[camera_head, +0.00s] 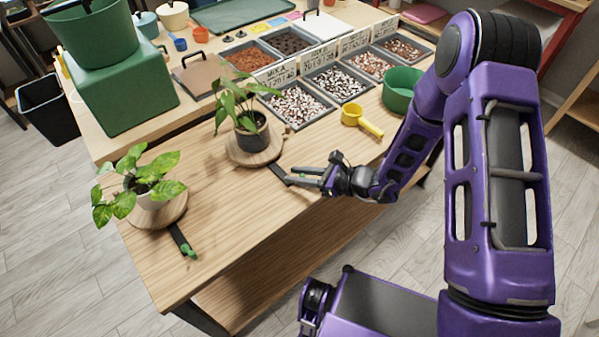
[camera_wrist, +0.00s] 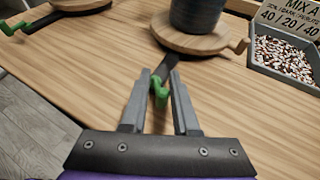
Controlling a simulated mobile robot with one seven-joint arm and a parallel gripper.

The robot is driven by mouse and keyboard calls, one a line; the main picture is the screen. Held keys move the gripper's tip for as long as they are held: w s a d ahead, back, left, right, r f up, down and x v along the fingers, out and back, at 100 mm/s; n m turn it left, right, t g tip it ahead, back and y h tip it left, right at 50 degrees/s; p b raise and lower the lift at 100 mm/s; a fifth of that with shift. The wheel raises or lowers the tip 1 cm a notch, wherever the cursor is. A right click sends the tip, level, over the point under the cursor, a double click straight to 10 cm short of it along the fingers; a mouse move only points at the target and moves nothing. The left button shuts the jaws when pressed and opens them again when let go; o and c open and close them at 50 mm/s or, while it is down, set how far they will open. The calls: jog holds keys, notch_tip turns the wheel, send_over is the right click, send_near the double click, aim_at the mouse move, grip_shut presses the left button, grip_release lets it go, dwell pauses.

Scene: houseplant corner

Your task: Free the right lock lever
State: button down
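The right lock lever is a dark bar (camera_head: 278,172) running out from under the right round wooden turntable (camera_head: 240,155); its green knob (camera_wrist: 159,92) shows in the wrist view. My gripper (camera_head: 290,177) is open, with one finger on each side of the knob as seen from the wrist. Gaps show beside the knob, and I cannot tell whether either finger touches it or how far above it they are. A dark pot (camera_head: 252,135) with a leafy plant (camera_head: 235,100) stands on the turntable. A small wooden peg (camera_wrist: 240,46) sticks out from the turntable's right side.
A second lever (camera_head: 182,240) with a green tip lies by the left turntable (camera_head: 160,214), which bears a white-potted plant (camera_head: 145,185). A yellow scoop (camera_head: 360,118) and trays of potting mix (camera_head: 297,105) lie behind my gripper. The table's front middle is bare.

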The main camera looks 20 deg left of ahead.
jog(key=shift+w+d+r, duration=0.15)
jog(key=shift+w+d, duration=0.1)
jog(key=shift+w, duration=0.5)
dwell(0.7)
jog(key=c, duration=0.7)
grip_release()
jog(key=shift+c, duration=0.2)
jog(key=o, duration=0.4)
jog(key=shift+c, duration=0.2)
jog(key=shift+s+a, duration=0.1)
jog(key=shift+s, duration=0.1)
jog(key=shift+s+d, duration=0.1)
jog(key=shift+d, duration=0.2)
jog(key=w+v, duration=0.1)
jog(key=v, duration=1.5)
jog(key=shift+s+d+r, duration=0.2)
jog(key=shift+s+d, duration=0.2)
jog(key=shift+s, duration=0.1)
